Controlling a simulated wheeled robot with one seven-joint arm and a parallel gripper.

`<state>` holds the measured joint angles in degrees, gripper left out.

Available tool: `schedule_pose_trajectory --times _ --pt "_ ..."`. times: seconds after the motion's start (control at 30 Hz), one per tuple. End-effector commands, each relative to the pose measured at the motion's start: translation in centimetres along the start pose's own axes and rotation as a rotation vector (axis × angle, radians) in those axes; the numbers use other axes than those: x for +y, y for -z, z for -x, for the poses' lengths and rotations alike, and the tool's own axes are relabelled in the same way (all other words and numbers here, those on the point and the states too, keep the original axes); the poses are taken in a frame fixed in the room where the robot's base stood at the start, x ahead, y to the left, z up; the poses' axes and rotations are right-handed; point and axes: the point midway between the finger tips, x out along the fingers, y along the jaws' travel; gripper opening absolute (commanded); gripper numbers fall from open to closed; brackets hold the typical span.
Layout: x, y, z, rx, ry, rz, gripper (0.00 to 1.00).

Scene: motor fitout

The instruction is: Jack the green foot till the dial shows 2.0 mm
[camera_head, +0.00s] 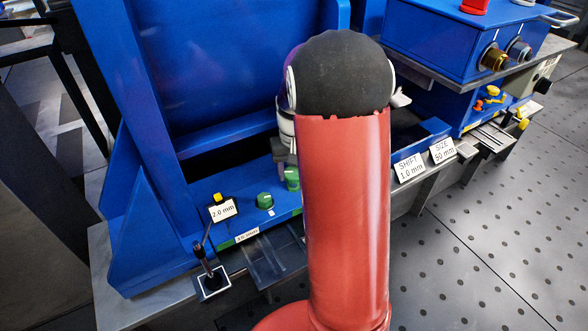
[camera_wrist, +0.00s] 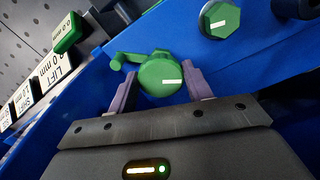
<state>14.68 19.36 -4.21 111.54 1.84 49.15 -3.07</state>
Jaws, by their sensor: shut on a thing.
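My gripper (camera_wrist: 160,78) is shut on a round green knob (camera_wrist: 158,74) with a short side handle and a white mark, one purple finger on each side. In the head view my arm hides most of my gripper, and only part of this green knob (camera_head: 291,179) shows. A second, hexagonal green foot (camera_wrist: 220,19) with a white mark stands beside it on the blue frame, and also shows in the head view (camera_head: 265,201). A green-backed readout (camera_wrist: 67,31) in the wrist view seems to read 0.0 mm.
A white card (camera_head: 222,210) reads 2.0 mm, near a black lever (camera_head: 205,262). A LIFT card (camera_wrist: 55,70) is only partly legible. SHIFT 1.0 mm (camera_head: 409,167) and SIZE 50 mm (camera_head: 442,150) cards stand right. Tall blue panels rise behind.

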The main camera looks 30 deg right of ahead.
Motion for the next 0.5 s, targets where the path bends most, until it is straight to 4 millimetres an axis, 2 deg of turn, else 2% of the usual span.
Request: schedule_pose_trajectory --times 0.23,0.27,0.4,0.5 --pt "0.00 -0.02 -0.14 -0.001 0.000 0.000 0.27" --pt "0.00 -0.02 -0.15 -0.001 0.000 0.000 0.54" --pt "0.00 -0.02 -0.12 -0.001 0.000 0.001 0.72" --pt "0.00 -0.02 -0.09 -0.001 0.000 0.001 0.72"
